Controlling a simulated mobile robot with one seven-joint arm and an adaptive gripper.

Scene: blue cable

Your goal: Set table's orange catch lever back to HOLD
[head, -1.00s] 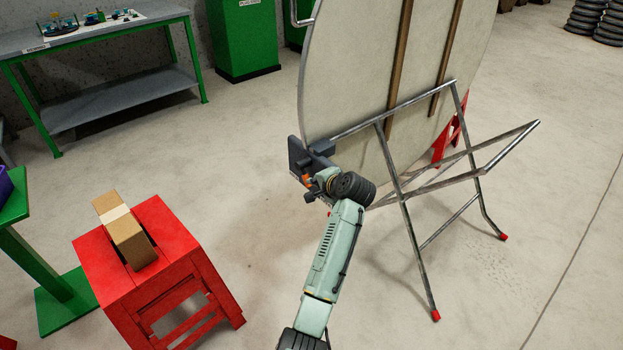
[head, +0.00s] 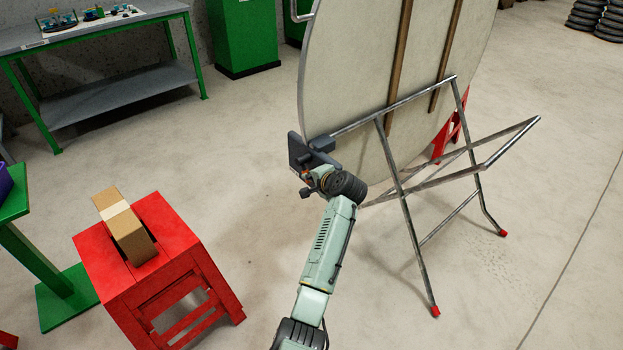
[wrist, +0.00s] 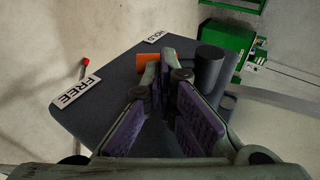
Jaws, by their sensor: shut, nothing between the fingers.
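The table (head: 350,75) has its round top tipped up on a folding metal frame. A dark catch plate (head: 297,150) sits at its lower left edge and fills the middle of the wrist view (wrist: 100,122). The plate carries a HOLD label (wrist: 155,37) at the top and a FREE label (wrist: 76,90) at the left. The orange lever (wrist: 147,62) shows partly behind my fingertips, nearer HOLD than FREE. My gripper (wrist: 165,72) is shut and empty, its tips close beside the lever; contact is unclear. In the head view my gripper (head: 310,184) is at the plate.
A dark cylinder (wrist: 209,68) stands just right of my fingertips. A red stool (head: 165,245) with a cardboard box (head: 125,228) stands to the left. The table's metal legs (head: 410,220) spread to the right. A green-legged workbench (head: 110,95) is at the back left.

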